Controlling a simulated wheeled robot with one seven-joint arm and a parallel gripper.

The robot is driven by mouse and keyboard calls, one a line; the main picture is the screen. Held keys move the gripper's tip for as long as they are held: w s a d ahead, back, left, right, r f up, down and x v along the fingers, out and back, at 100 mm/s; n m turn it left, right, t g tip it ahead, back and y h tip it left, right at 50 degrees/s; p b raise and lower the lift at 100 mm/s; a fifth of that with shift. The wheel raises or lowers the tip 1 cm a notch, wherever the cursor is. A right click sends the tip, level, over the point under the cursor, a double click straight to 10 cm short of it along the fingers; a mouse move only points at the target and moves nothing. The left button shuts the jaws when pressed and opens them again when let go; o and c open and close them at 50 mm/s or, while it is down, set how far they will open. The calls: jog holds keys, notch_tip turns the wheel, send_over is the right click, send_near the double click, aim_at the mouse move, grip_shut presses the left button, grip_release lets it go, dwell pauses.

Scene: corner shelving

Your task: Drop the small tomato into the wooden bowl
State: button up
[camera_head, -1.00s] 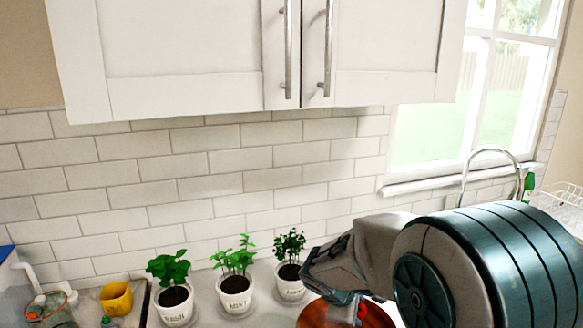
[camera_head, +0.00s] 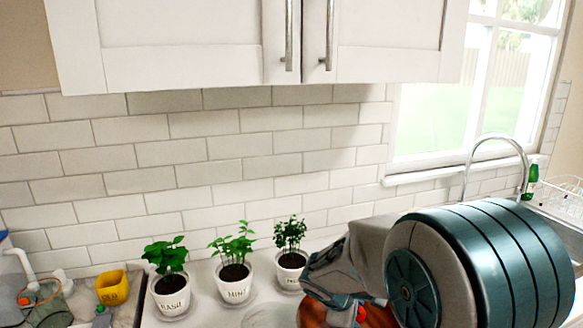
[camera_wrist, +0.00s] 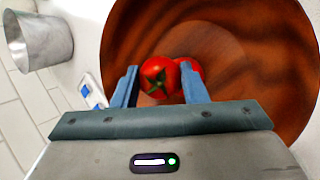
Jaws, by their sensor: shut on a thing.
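A small red tomato (camera_wrist: 158,78) with a green stem sits between the two blue fingers of my gripper (camera_wrist: 159,80) in the wrist view. My gripper is shut on it. The brown wooden bowl (camera_wrist: 250,30) fills much of the wrist view behind the tomato, and the gripper faces into it. More red shows just right of the held tomato, partly hidden; I cannot tell whether it is a second tomato. In the head view the bowl (camera_head: 312,315) shows only partly, behind my gripper (camera_head: 345,315) and arm.
Potted basil (camera_head: 170,290), mint (camera_head: 235,275) and a third plant (camera_head: 291,262) stand left of the bowl. A yellow cup (camera_head: 112,287) is farther left. A sink faucet (camera_head: 495,140) is at right. The wrist view shows a grey metal cup (camera_wrist: 40,42) beside the bowl.

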jog(key=o, duration=1)
jog(key=shift+o, duration=0.2)
jog(key=v, duration=1.4)
jog(key=s+d+f+m+y, duration=0.2)
jog(key=s+d+m, duration=0.1)
jog(key=s+m, duration=0.3)
jog(key=s+d+f+m+g+y, duration=0.1)
jog(key=s+d+f+m+y, duration=0.1)
jog(key=s+m, duration=0.5)
jog(key=s+d+y, duration=0.1)
jog(key=s, duration=0.2)
jog(key=shift+d, duration=0.25)
